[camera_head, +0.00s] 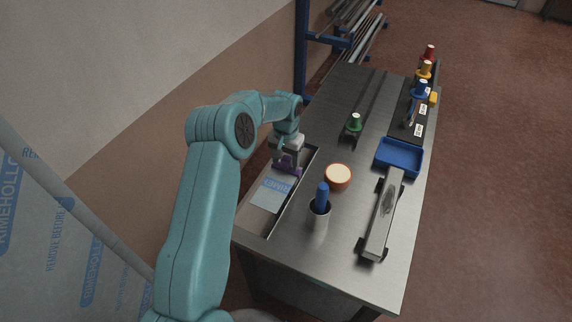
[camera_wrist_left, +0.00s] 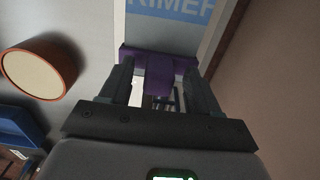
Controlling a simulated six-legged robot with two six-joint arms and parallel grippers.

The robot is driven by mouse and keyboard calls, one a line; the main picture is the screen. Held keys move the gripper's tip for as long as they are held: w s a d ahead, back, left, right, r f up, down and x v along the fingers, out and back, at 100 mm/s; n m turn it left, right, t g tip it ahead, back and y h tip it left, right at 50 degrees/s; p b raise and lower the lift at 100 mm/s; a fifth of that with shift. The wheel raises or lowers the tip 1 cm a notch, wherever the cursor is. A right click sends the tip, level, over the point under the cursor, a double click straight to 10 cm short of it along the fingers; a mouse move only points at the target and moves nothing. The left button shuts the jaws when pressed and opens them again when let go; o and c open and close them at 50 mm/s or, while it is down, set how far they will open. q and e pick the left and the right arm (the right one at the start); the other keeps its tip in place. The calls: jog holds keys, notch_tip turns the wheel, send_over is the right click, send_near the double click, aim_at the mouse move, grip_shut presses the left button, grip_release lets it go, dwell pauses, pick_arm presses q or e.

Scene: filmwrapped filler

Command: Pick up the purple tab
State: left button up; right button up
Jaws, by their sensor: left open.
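The purple tab (camera_head: 293,170) is at the far end of a film-wrapped panel (camera_head: 268,196) printed with blue lettering, which lies in a recess at the left of the metal bench. My left gripper (camera_head: 287,160) is over the tab and hides part of it. In the left wrist view, the tab (camera_wrist_left: 159,72) has a wide bar with a narrower part reaching between the fingers of my left gripper (camera_wrist_left: 160,75). The fingers stand open on either side of that narrower part. My right gripper is not in view.
On the bench (camera_head: 330,265) stand an orange-rimmed round container (camera_head: 338,177), a metal cup (camera_head: 318,220) with a blue handle, a blue tray (camera_head: 399,158), a long metal bar (camera_head: 384,215) and a green-topped item (camera_head: 354,123). A wall is at the left.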

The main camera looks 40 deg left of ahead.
pick_arm(q)
jog(key=shift+d, duration=0.1)
grip_shut()
